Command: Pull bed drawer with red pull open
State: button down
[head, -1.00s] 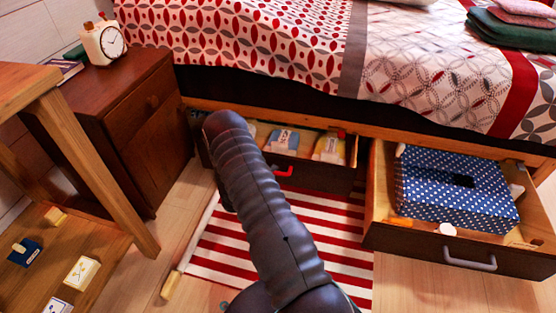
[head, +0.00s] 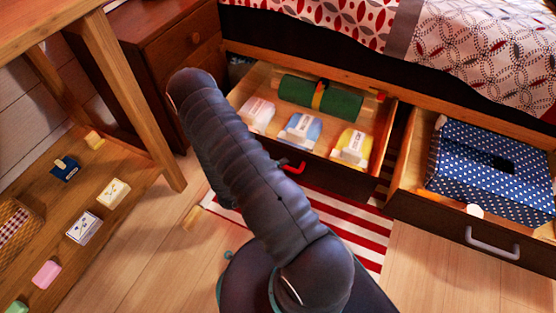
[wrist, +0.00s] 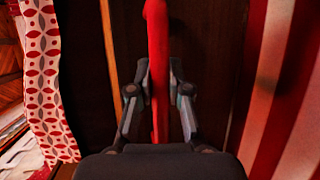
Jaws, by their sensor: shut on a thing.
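The dark-fronted bed drawer (head: 345,178) with the red pull (head: 294,167) stands well out from under the bed in the head view. A green roll and pink, blue and yellow packages lie inside it. In the wrist view the red pull (wrist: 157,35) runs upright between the fingers of my gripper (wrist: 160,75), which is shut on it. The dark drawer front (wrist: 205,60) fills the background there. In the head view my arm hides my gripper and part of the drawer's left side.
A red-striped rug (head: 350,232) lies below. A nightstand (head: 175,45) and a wooden table with a low shelf (head: 120,215) stand at left.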

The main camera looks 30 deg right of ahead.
jog(key=shift+s+a, duration=0.2)
jog(key=c, duration=1.1)
grip_release()
jog(key=v, duration=1.2)
